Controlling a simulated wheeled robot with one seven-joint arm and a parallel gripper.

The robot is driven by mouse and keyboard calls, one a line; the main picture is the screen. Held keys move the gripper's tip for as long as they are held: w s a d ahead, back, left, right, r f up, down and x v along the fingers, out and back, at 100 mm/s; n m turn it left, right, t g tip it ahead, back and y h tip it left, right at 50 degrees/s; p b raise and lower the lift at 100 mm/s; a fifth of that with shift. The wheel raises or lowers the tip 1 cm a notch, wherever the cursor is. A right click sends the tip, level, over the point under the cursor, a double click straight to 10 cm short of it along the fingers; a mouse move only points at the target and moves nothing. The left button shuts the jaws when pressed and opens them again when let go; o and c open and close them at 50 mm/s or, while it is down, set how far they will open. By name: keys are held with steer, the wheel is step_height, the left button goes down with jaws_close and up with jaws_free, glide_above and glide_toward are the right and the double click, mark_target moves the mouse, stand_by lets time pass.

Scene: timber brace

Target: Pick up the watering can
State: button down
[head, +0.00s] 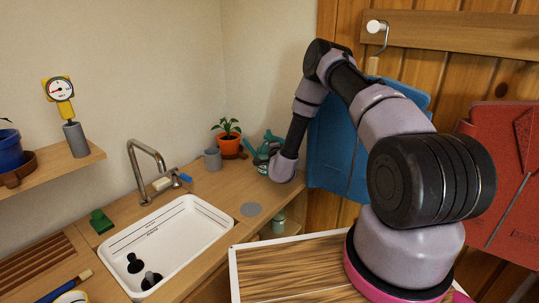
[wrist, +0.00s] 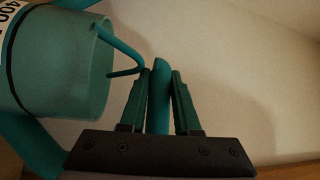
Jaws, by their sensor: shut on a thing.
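The teal watering can (head: 262,155) is at the back right corner of the wooden counter in the head view, partly hidden behind my arm. In the wrist view its translucent body (wrist: 62,62) with a dark band and a printed label fills the left side. My gripper (wrist: 161,85) is shut on a teal bar of the can, which looks like its handle, between the two dark green fingers. A thin teal rod runs from the body toward the fingers. In the head view my gripper is mostly hidden by my wrist. I cannot tell whether the can touches the counter.
A potted plant (head: 228,139) and a grey cup (head: 213,158) stand just left of the can. The white sink (head: 180,250) with its tap (head: 147,165) lies further left. A blue apron (head: 338,150) hangs close behind my arm. A grey disc (head: 251,209) lies on the counter.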

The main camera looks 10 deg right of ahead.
steer(key=shift+r, duration=0.1)
step_height(320, 180, up, 10)
steer(key=shift+f, duration=0.1)
stand_by(0.4)
stand_by(0.4)
